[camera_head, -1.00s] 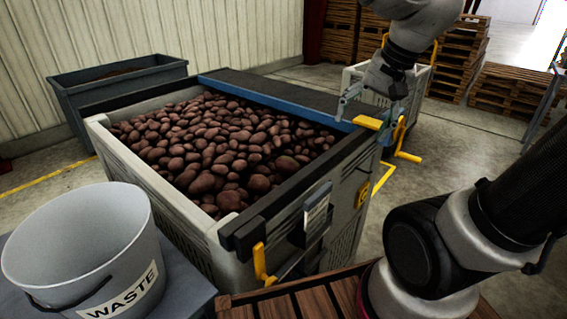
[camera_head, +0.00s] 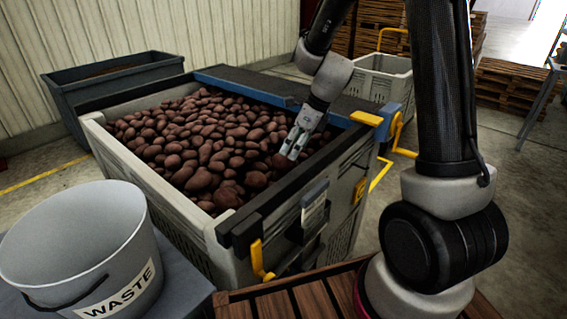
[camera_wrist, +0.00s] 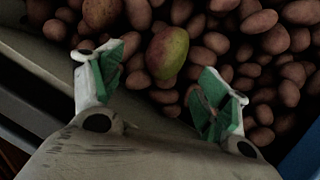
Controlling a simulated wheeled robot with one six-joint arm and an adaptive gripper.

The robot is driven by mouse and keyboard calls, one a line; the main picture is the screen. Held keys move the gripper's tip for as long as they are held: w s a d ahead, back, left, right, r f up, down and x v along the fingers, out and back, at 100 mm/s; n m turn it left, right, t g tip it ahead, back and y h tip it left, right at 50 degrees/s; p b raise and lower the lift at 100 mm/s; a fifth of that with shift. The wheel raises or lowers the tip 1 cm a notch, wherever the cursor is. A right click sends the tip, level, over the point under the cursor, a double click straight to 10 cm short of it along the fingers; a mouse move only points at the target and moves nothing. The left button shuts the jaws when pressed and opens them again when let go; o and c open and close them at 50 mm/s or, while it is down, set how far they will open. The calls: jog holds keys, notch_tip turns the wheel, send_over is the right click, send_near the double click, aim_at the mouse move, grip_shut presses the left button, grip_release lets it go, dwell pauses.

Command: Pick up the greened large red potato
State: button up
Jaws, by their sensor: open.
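The greened large red potato (camera_wrist: 167,52) shows in the wrist view, yellow-green on its right side and reddish on its left. It lies on the other potatoes near the crate wall. My gripper (camera_wrist: 155,88) is open, its green-padded fingers spread on either side of and short of the potato, with nothing between them. In the head view my gripper (camera_head: 292,150) hangs over the right part of the potato crate (camera_head: 160,190). The greened potato cannot be picked out in the head view.
Red potatoes (camera_head: 190,130) fill the crate. The crate's near wall (camera_wrist: 60,65) runs close to the left finger. A white waste bucket (camera_head: 90,240) stands at the front left, a grey bin (camera_head: 120,75) behind the crate. A blue-edged belt (camera_head: 250,85) borders the back.

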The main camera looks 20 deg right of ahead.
aim_at(288, 160)
jog(key=x, duration=0.6)
jog(key=shift+w+d+f, duration=0.1)
jog(key=shift+w+f, duration=0.2)
jog(key=shift+f, duration=0.05)
jog(key=c, duration=1.2)
jog(key=shift+r, duration=0.1)
